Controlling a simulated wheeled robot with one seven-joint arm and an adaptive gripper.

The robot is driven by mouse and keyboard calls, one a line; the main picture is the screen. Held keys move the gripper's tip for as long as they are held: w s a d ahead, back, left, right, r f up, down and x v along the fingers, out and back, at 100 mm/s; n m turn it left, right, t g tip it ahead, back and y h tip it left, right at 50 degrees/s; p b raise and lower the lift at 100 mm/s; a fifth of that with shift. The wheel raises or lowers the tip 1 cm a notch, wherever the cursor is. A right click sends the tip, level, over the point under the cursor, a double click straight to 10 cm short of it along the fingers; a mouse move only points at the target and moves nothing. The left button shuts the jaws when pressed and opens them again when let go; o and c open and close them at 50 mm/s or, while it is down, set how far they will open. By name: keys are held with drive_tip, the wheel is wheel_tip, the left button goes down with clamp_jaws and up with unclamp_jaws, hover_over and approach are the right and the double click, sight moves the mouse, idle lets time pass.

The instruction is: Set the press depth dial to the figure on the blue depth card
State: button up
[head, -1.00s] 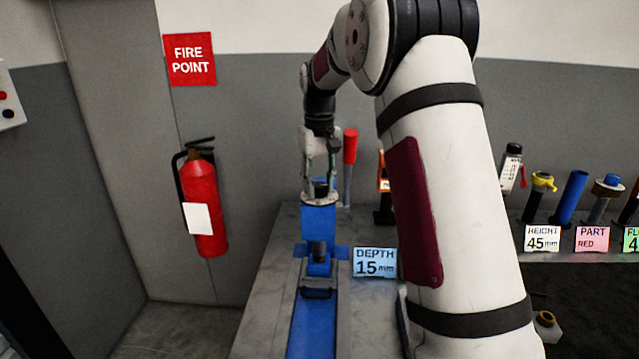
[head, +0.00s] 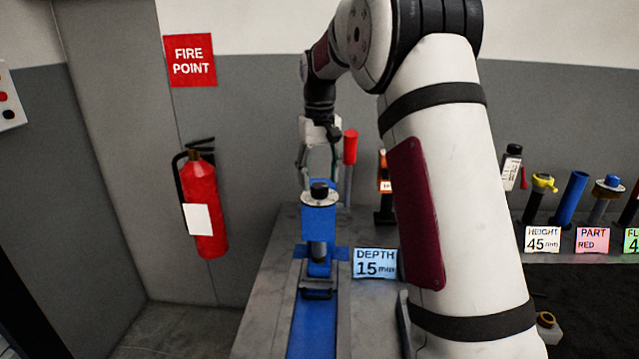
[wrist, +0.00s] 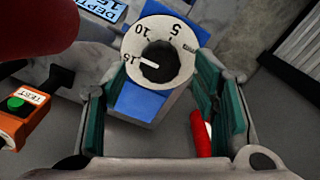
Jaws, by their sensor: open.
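The blue depth card (head: 375,263) reads "DEPTH 15 mm" and stands right of the blue press (head: 318,222). Part of the card also shows in the wrist view (wrist: 103,8). The press depth dial (head: 319,199) is a white disc on top of the press, with a black knob (head: 319,189). In the wrist view the dial (wrist: 178,37) shows 5, 10 and 15, and the knob's white pointer (wrist: 147,65) points at about 15. My gripper (head: 318,172) is open and empty, apart from the knob, just behind and above it in the head view.
A red-handled tool (head: 350,147) stands behind the press, close to my gripper. An orange box with a green button (wrist: 22,115) is at the wrist view's left. Cards and several tools line the right shelf. A fire extinguisher (head: 203,205) hangs at left.

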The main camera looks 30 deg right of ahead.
sight(319, 186)
wheel_tip(319, 186, up, 10)
drive_tip(key=shift+f, duration=0.2)
idle(0.3)
